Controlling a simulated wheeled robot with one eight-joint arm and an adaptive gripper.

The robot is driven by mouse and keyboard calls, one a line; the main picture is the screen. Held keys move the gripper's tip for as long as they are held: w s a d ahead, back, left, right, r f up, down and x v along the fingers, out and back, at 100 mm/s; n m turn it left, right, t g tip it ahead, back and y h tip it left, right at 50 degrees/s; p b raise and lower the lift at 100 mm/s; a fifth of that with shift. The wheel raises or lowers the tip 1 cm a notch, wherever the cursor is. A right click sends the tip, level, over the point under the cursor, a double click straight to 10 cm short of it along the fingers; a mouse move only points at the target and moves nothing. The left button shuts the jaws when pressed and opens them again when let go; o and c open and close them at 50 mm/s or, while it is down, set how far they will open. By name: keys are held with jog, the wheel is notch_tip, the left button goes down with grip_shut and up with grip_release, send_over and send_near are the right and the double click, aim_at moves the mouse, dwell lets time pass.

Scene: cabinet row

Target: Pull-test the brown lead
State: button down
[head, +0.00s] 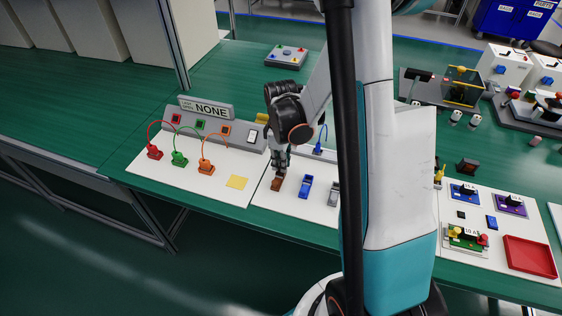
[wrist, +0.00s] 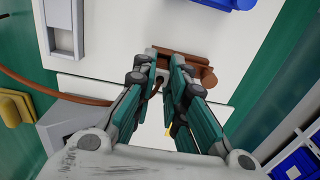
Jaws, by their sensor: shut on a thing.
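The brown lead's plug (head: 277,184) is at the left of the middle white board, under my gripper (head: 281,160). In the wrist view the brown plug (wrist: 198,68) shows beside and between the fingertips of my gripper (wrist: 164,66), which is shut on it. The brown cable (wrist: 62,95) runs off to the left in the wrist view. The fingers hide part of the plug, so I cannot tell whether it is fully seated. A grey panel with a display reading NONE (head: 210,110) stands behind the left board.
Red (head: 154,152), green (head: 179,158) and orange (head: 206,166) leads stand on the left board near a yellow note (head: 237,182). A blue lever block (head: 305,187) and a grey one (head: 334,195) are just right of my gripper. A blue lead (head: 319,148) stands behind them.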

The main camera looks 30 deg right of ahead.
jog(key=c, duration=1.5)
grip_release()
jog(key=shift+c, duration=0.2)
notch_tip(320, 180, up, 12)
